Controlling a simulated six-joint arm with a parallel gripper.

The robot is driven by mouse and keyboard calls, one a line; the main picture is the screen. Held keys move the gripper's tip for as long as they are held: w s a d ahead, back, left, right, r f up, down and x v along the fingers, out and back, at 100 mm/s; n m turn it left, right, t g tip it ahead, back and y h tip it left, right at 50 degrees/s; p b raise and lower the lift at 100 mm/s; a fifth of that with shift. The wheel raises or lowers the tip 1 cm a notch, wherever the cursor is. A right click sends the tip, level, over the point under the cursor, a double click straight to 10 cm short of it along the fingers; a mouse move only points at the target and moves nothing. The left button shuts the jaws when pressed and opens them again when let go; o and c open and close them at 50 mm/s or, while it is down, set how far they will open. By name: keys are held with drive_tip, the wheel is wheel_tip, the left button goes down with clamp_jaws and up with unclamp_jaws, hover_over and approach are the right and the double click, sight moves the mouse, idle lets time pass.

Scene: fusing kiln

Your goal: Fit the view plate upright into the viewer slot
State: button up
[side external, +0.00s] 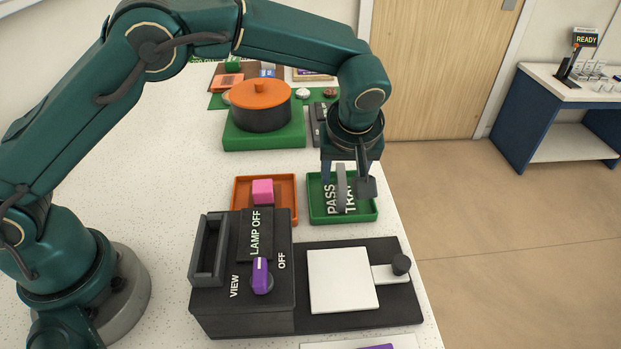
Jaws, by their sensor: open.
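The dark viewer box (243,312) stands at the front of the white table. An open-topped black slot frame (207,250) rises at its left side, and no plate shows standing in it. A white square plate (342,281) with a pale tab and black knob at its right lies flat on a black base right of the box; it looks like the view plate. My gripper (354,196) points down over the green pass tray (318,214), well behind the white plate. Its jaws are open. A grey upright piece shows between them; I cannot tell whether it is a finger.
The viewer has a purple knob (262,276) between VIEW and OFF, and a LAMP OFF panel (255,234). An orange tray (287,217) holds a pink block (263,191). An orange-lidded pot (261,105) sits on a green block behind. The table's right edge is close.

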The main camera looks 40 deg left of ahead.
sight(342, 178)
drive_tip(key=shift+x, duration=1.75)
drive_tip(key=shift+c, duration=0.3)
clamp_jaws()
drive_tip(key=shift+r, duration=0.1)
